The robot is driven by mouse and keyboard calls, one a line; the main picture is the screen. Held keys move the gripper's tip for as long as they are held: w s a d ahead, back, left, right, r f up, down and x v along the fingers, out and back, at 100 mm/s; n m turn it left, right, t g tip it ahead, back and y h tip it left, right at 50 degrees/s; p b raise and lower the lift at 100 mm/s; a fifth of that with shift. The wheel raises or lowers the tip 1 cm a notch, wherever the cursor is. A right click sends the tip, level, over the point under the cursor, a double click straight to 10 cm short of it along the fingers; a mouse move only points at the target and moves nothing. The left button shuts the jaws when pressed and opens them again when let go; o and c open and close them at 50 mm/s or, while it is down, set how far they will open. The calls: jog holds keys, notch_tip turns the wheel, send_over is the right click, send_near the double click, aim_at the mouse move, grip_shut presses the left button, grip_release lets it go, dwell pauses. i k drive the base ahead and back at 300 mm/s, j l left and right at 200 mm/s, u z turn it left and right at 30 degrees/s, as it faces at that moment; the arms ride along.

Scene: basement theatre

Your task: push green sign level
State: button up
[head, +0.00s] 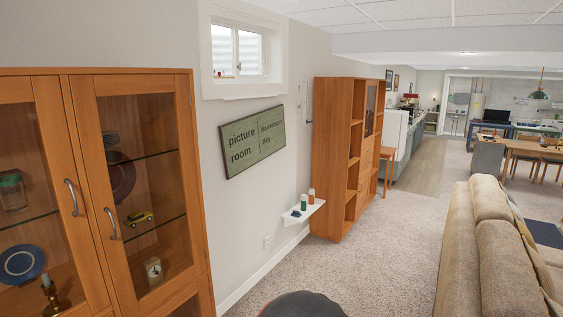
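The green sign (254,143) hangs on the pale wall between the glass-door cabinet and the open bookcase. It is a flat dull-green rectangle with dark lettering, "picture room" on its left part and smaller words on its right part. It looks tilted, with its right end higher than its left, though the slanted view of the wall makes the amount hard to judge. Nothing covers the sign. My gripper is not in view, so nothing of mine is seen touching the sign.
A wooden glass-door cabinet (196,190) stands at left. A small white shelf (299,215) with bottles sits low on the wall, beside the bookcase (328,150). A beige sofa (497,235) is at right. Carpet (375,255) is open between; a dark rounded thing shows at the bottom edge.

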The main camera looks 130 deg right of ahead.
aim_at(245, 142)
jog(key=k+z, duration=0.1)
jog(key=z, duration=0.35)
jog(key=l+z, duration=0.1)
jog(key=z, duration=0.4)
jog(key=k+l+z, duration=0.1)
jog(key=z, duration=0.35)
jog(key=l+z, duration=0.1)
jog(key=z, duration=0.35)
jog(key=k+l+z, duration=0.1)
jog(key=z, duration=0.35)
jog(key=l+z, duration=0.8)
jog(key=l, duration=0.2)
jog(key=i+l+z, duration=0.2)
jog(key=l+z, duration=0.2)
jog(key=i+l, duration=0.1)
jog(key=l, duration=0.25)
jog(key=i+l, duration=0.1)
jog(key=l, duration=0.25)
jog(key=i+l, duration=0.1)
jog(key=l, duration=0.2)
jog(key=i+l+z, duration=0.1)
jog(key=i+l, duration=0.85)
jog(key=l, duration=0.2)
jog(key=i+l, duration=1)
jog(key=l+z, duration=0.05)
jog(key=l, duration=0.05)
